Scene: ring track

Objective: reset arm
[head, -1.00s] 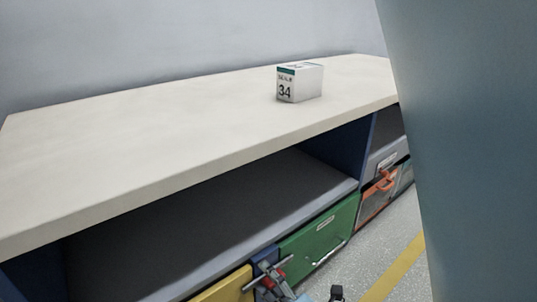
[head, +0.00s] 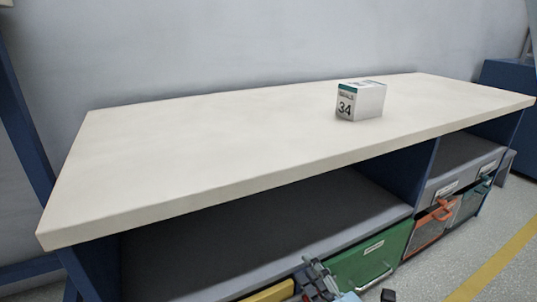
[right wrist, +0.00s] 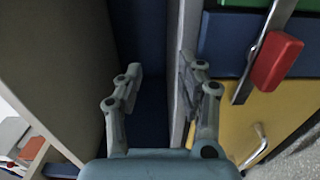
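My right gripper (head: 320,275) shows small at the bottom of the head view, in front of the lower shelf edge near the green drawer. In the right wrist view its two grey fingers (right wrist: 160,72) stand apart with nothing between them. A dark blue panel shows behind the gap. My left gripper is not seen in either view.
A white box marked 34 (head: 362,101) stands on the pale bench top (head: 200,140). Below are an open shelf, a green drawer (head: 365,258) and an orange-handled bin (head: 430,232). A red handle (right wrist: 276,60) is right of the fingers. Grey floor lies at right.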

